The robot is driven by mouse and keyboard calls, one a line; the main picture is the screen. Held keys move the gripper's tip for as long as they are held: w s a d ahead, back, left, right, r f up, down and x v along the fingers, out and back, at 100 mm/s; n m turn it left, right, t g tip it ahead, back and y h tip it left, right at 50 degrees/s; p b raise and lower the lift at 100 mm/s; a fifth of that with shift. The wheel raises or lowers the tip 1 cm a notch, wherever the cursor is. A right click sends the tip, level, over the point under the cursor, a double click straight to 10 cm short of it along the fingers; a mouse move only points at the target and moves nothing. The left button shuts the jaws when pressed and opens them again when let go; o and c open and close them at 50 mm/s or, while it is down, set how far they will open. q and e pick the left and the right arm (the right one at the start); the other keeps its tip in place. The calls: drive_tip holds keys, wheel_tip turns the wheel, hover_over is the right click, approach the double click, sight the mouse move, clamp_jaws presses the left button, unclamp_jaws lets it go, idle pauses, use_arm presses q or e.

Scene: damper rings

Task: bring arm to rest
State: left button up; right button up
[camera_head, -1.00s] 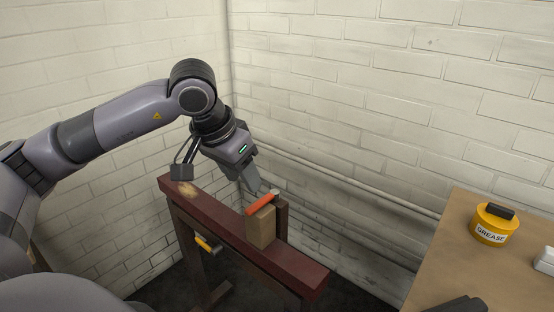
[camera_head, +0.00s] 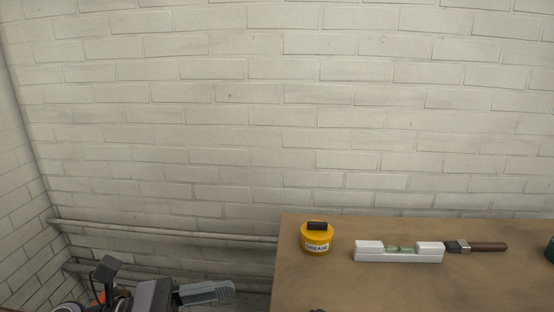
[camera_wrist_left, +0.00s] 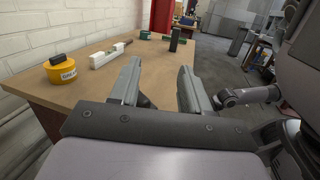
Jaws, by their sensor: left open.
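My left gripper (camera_head: 205,292) is low at the left in the head view, in front of the wall and left of the bench. In the left wrist view its two grey fingers (camera_wrist_left: 160,72) are spread apart with nothing between them. The fingers point out over the bench edge and the room beyond.
The brown bench (camera_head: 300,285) carries a yellow grease tin (camera_head: 316,240), a white level (camera_head: 398,252) and a brush (camera_head: 480,247). A dark upright block (camera_wrist_left: 174,39) stands farther along it. Pipes (camera_head: 165,233) run along the brick wall.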

use_arm(q)
drive_tip(key=w+a+f+n+t+y+p, duration=0.15)
drive_tip(key=a+f+n+t+y, duration=0.45)
drive_tip(key=n, duration=1.1)
drive_tip(key=w+a+f+n+t+y+p, duration=0.15)
drive_tip(key=f+n+t+y, duration=0.45)
drive_tip(key=n, duration=1)
drive_tip(key=s+a+f+n+g+y, duration=0.2)
drive_tip(key=s+f+n, duration=0.4)
drive_tip(key=f+n, duration=0.1)
drive_tip(key=s+a+f+n+g+y+p, duration=0.1)
drive_tip(key=s+a+f+n+g+y, duration=0.1)
drive_tip(key=s+f+n, duration=0.4)
wheel_tip(320, 180, down, 2)
drive_tip(key=n+g, duration=0.1)
drive_tip(key=n, duration=0.3)
drive_tip(key=shift+s+f+p, duration=0.15)
drive_tip(key=shift+f+p, duration=0.1)
drive_tip(key=shift+p, duration=0.05)
drive_tip(key=shift+a, duration=0.1)
